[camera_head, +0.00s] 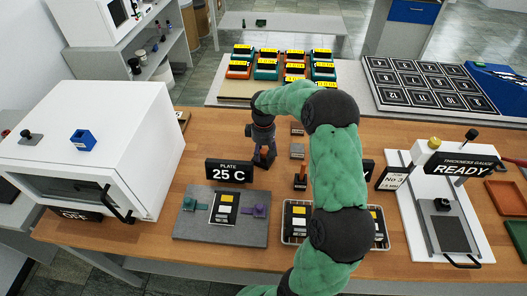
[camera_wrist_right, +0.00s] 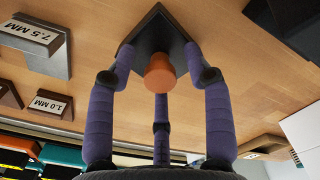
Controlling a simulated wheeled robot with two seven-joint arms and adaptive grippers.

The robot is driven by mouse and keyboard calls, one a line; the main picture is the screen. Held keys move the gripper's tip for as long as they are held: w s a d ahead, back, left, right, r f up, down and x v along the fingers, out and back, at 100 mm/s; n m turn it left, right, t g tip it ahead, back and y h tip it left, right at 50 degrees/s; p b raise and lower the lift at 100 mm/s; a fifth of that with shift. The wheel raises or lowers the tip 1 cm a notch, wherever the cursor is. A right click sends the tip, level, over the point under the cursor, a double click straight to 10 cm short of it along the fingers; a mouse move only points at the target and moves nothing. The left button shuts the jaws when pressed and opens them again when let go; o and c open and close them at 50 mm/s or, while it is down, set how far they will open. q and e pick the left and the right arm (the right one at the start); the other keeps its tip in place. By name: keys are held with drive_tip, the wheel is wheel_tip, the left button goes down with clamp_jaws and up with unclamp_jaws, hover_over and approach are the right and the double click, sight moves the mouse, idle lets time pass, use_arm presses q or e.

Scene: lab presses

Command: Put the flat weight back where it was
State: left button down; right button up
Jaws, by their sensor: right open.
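The flat weight is a dark square plate (camera_wrist_right: 152,32) with an orange knob (camera_wrist_right: 160,74), seen in the right wrist view. It stands on the wooden table and also shows partly in the head view (camera_head: 264,161), right of the 25 C plate sign. My right gripper (camera_wrist_right: 159,60) is open, its purple fingers spread around the weight and knob. I cannot tell whether any finger touches it. In the head view my right gripper (camera_head: 263,143) is directly above the weight and hides part of it. My left gripper is not in view.
A dark piece with an orange handle (camera_head: 300,179) stands nearby, left of my green arm. Gauge blocks sit behind, including one labelled 7.5 MM (camera_wrist_right: 34,36). A grey plate (camera_head: 190,228) holds a sample card and clamps. A white oven (camera_head: 110,135) is left; a thickness gauge (camera_head: 468,226) is right.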

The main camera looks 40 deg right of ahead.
sight(264, 151)
wheel_tip(264, 151, up, 12)
drive_tip(key=p, duration=0.2)
idle(0.7)
